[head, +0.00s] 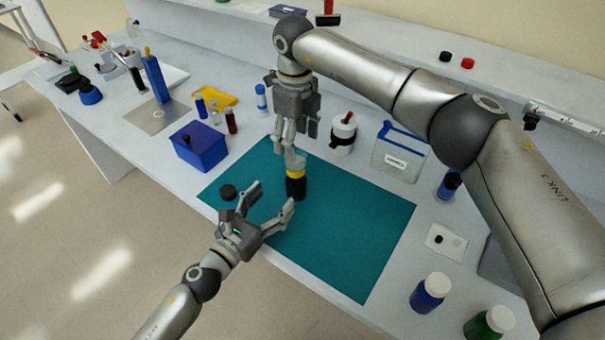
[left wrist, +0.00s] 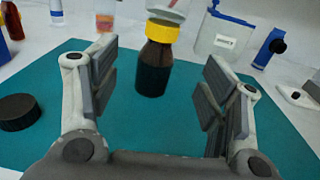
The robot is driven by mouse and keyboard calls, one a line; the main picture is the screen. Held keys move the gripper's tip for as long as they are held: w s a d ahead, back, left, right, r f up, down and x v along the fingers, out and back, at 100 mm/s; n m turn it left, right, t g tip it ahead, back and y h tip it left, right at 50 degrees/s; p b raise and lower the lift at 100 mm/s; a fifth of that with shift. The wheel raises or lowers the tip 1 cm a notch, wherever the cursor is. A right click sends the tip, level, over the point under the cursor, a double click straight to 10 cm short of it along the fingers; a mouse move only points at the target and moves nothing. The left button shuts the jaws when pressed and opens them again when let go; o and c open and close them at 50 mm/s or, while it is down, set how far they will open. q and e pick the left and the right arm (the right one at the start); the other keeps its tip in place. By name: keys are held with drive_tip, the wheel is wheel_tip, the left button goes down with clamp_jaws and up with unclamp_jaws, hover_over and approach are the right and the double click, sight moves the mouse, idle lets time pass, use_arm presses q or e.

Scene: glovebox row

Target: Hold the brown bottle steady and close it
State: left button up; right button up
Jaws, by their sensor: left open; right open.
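The brown bottle (head: 296,188) stands upright on the teal mat, with a yellow band around its top; it also shows in the left wrist view (left wrist: 153,68). A pale piece (left wrist: 169,9) sits above the yellow band, cut off by the top edge in that view. A round black cap (head: 228,192) lies on the mat left of the bottle, and also shows in the left wrist view (left wrist: 18,112). My left gripper (head: 272,197) is open, its fingers pointing at the bottle, with a gap before it. My right gripper (head: 291,152) is open, pointing down just above the bottle.
The teal mat (head: 370,230) is clear to the right. Behind it stand a white jar with a black band (head: 343,135) and a clear blue-topped container (head: 398,155). A blue box (head: 198,148) and small vials (head: 231,121) stand left. Capped bottles (head: 430,293) stand front right.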

sight(292, 178)
use_arm(q)
drive_tip(key=shift+s+a+r, duration=0.15)
drive_tip(key=shift+s+a, duration=0.1)
drive_tip(key=shift+s, duration=0.05)
use_arm(e)
drive_tip(key=shift+s+a+r, duration=0.2)
drive_tip(key=shift+s+a, duration=0.1)
drive_tip(key=shift+s, duration=0.1)
use_arm(q)
drive_tip(key=x, duration=1.1)
drive_tip(key=shift+d, duration=0.1)
use_arm(e)
drive_tip(key=shift+w+d+f, duration=0.1)
drive_tip(key=shift+w+d, duration=0.05)
use_arm(q)
clamp_jaws()
drive_tip(key=shift+s+f, duration=0.1)
drive_tip(key=shift+f, duration=0.1)
use_arm(e)
drive_tip(key=o, duration=0.6)
drive_tip(key=shift+c, duration=0.2)
